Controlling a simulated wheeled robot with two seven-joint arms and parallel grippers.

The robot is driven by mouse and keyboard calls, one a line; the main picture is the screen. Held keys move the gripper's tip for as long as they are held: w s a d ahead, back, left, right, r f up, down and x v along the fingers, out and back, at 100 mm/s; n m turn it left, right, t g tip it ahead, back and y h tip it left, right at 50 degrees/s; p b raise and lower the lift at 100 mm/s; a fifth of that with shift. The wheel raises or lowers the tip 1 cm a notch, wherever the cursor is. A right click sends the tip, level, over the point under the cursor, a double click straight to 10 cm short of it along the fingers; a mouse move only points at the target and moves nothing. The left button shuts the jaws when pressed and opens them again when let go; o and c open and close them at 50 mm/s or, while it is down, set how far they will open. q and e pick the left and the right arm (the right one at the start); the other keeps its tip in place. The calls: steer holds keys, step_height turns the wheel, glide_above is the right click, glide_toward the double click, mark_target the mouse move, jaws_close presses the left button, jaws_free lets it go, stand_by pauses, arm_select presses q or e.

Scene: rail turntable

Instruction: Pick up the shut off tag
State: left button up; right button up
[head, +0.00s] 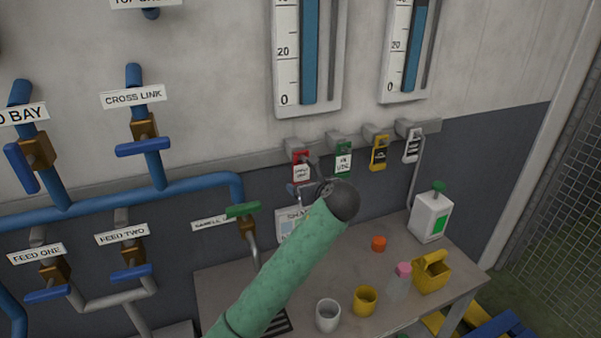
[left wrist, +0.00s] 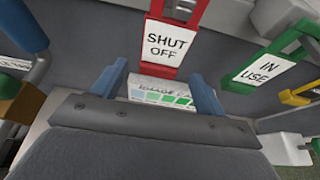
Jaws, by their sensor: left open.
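The shut off tag is a red-framed tag with a white label; it hangs from the wall rail in the head view (head: 301,170). In the left wrist view the tag (left wrist: 170,45) is large and upright at the top, its label reading SHUT OFF. My left gripper (head: 306,182) is at the tag's lower edge in the head view, partly hidden by my own wrist. In the left wrist view its two blue fingers (left wrist: 160,86) are apart, just below the tag, with nothing held between them. My right gripper is not in view.
A green IN USE tag (head: 343,158), a yellow tag (head: 379,152) and a white tag (head: 412,147) hang to the right. A white chart card (head: 288,222) is behind the gripper. Blue pipes are at left. The table (head: 365,250) below holds cups and bottles.

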mark_target(302, 181)
arm_select(q)
steer(key=shift+w+a+r+p, duration=0.2)
steer(key=shift+w+a+p, duration=0.2)
steer(key=shift+w+p, duration=0.35)
steer(key=shift+w+a+p, duration=0.1)
steer(key=shift+w+p, duration=0.1)
steer(key=shift+p, duration=0.2)
steer(key=shift+p+x, duration=0.35)
steer(key=shift+x, duration=0.55)
steer(key=shift+w+f, duration=0.25)
steer(key=shift+f, duration=0.2)
steer(key=shift+s+r, duration=0.1)
steer(key=shift+c, duration=0.4)
steer(key=c, duration=1)
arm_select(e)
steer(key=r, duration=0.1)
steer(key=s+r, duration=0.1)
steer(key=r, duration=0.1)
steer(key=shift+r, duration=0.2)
